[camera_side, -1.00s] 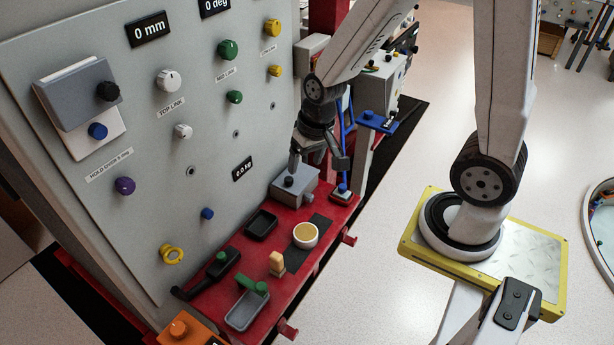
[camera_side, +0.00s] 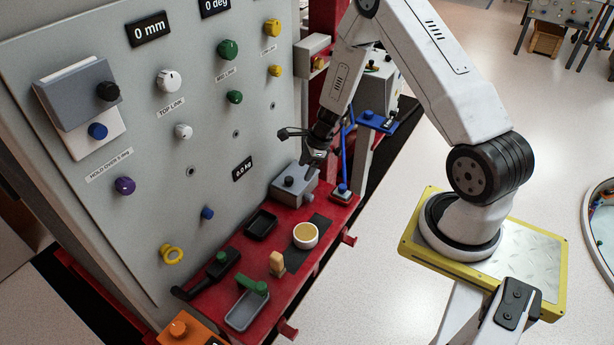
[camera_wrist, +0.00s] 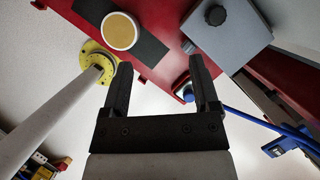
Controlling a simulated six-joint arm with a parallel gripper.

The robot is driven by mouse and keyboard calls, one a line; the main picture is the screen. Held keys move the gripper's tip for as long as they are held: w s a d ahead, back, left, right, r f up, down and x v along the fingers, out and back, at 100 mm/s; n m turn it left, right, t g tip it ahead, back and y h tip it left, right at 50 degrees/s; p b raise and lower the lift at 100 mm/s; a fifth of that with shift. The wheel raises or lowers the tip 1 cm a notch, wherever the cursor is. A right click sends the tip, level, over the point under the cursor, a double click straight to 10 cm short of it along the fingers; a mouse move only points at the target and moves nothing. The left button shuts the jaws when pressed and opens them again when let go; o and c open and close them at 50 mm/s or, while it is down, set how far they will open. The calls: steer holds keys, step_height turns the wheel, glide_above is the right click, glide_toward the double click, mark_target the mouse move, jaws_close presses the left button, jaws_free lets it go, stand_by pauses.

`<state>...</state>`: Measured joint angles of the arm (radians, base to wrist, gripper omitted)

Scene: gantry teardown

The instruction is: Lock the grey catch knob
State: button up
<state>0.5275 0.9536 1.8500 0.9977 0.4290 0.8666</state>
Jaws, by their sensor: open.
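No knob in view is clearly marked as a catch, so I cannot tell for sure which is the grey catch knob. A grey box (camera_side: 298,190) with a dark knob (camera_side: 288,181) on top sits on the red shelf. In the wrist view, the box (camera_wrist: 228,42) and its dark knob (camera_wrist: 217,15) show at the upper right. My gripper (camera_side: 300,149) is above the box, near the panel, with its fingers apart. In the wrist view, the space between the fingertips (camera_wrist: 160,66) is empty, with the red shelf beyond.
The upright grey panel (camera_side: 215,105) with several coloured knobs stands left of my gripper. The red shelf (camera_side: 215,205) also holds a white cup (camera_side: 305,240), dark trays and a small blue-knobbed block (camera_side: 343,190). A blue bracket (camera_side: 375,121) stands to the right.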

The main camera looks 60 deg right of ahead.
mark_target(311, 195)
steer(key=s+d+f+m+t, duration=0.1)
steer(key=d+f+m, duration=0.6)
steer(key=f+m, duration=0.2)
steer(key=shift+s+d+f+m+t, duration=0.2)
steer(key=shift+s+f+m+t, duration=0.15)
steer(key=shift+f, duration=0.45)
steer(key=shift+w+f, duration=0.15)
steer(key=shift+x, duration=3.75)
jaws_close()
steer(key=shift+h, duration=0.8)
jaws_free()
steer(key=shift+a, duration=0.1)
